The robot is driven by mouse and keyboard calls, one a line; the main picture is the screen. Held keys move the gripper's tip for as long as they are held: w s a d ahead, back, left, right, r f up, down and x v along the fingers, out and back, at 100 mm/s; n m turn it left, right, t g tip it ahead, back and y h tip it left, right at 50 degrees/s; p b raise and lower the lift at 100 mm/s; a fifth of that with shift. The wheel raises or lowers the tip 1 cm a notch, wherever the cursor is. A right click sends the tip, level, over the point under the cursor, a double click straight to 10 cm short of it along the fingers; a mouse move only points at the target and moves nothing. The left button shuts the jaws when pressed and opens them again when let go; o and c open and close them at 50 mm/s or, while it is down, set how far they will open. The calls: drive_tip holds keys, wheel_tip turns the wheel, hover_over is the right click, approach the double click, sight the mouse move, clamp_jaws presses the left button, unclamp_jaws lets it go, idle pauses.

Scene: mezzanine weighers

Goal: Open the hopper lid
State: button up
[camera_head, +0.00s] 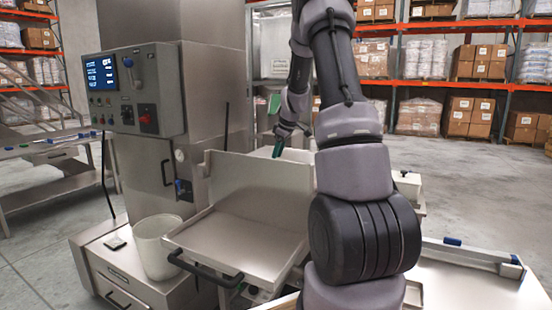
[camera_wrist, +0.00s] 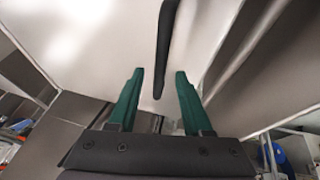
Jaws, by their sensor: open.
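A steel tray-like panel with a raised rim (camera_head: 225,240), which I take for the hopper lid, lies nearly flat at the machine's front. A black bar handle (camera_head: 205,271) runs along its near edge. A steel panel (camera_head: 255,185) stands upright behind it. In the wrist view my gripper (camera_wrist: 160,74) is open. A black bar (camera_wrist: 165,45) reaches down a pale surface, and its end appears between the fingers. I cannot tell whether they touch, or which part this bar belongs to.
A control box (camera_head: 132,90) with a lit screen is on the steel column at left. A pale bucket (camera_head: 157,248) stands left of the tray-like panel. A bench with a blue-ended bar (camera_head: 475,255) is at right. Shelves of boxes (camera_head: 470,115) stand far back.

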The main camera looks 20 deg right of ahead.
drive_tip(key=shift+x, duration=0.75)
clamp_jaws()
drive_tip(key=shift+d, duration=0.1)
idle(0.8)
